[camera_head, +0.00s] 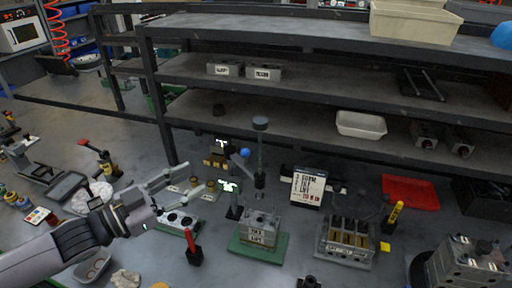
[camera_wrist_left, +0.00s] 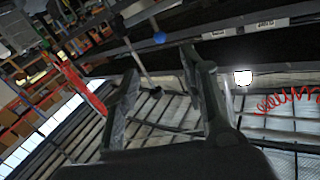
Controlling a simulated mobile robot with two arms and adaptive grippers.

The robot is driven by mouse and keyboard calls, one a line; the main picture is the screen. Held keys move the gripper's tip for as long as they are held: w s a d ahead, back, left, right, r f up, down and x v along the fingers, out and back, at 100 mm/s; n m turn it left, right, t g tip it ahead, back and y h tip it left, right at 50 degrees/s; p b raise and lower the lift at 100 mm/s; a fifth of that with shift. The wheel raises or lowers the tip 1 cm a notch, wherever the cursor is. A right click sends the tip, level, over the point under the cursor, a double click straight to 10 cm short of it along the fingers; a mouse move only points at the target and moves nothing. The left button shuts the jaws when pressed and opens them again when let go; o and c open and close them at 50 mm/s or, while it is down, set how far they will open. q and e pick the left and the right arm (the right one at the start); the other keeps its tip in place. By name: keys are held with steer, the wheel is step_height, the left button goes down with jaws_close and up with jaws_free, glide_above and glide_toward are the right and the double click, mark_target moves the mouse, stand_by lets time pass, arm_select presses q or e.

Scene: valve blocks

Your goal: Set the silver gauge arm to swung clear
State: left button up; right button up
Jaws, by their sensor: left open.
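A grey upright post (camera_head: 260,150) with a dark round cap stands behind the metal block at the middle of the bench. A blue ball knob (camera_head: 245,152) is beside it on its left. I take these as parts of the silver gauge arm; its exact swing position is hard to tell. In the left wrist view the blue ball (camera_wrist_left: 159,38) and a thin rod (camera_wrist_left: 134,52) show beyond the fingers. My left gripper (camera_head: 207,178) is open and empty, to the left of the post and apart from it. My right gripper is not in view.
A metal block (camera_head: 259,226) on a green plate (camera_head: 240,247) stands in front of the post. A sign (camera_head: 308,187) stands to the right. Shelves (camera_head: 300,122) rise behind.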

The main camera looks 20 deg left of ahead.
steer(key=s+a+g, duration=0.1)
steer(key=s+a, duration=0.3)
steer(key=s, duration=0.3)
arm_select(q)
steer(key=p, duration=0.1)
glide_toward(245, 153)
steer(key=a+x, duration=0.1)
steer(key=x, duration=0.5)
steer(key=p+x, duration=0.1)
steer(key=x, duration=0.3)
steer(key=shift+f+p, duration=0.25)
steer(key=shift+p, duration=0.05)
steer(key=shift+w+d, duration=0.35)
steer(key=shift+w, duration=0.15)
steer(key=shift+f, duration=0.1)
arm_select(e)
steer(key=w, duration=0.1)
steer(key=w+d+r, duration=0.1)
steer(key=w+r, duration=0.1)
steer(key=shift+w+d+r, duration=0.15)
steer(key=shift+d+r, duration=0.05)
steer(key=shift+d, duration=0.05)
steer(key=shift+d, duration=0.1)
arm_select(q)
steer(key=shift+c, duration=0.4)
jaws_close()
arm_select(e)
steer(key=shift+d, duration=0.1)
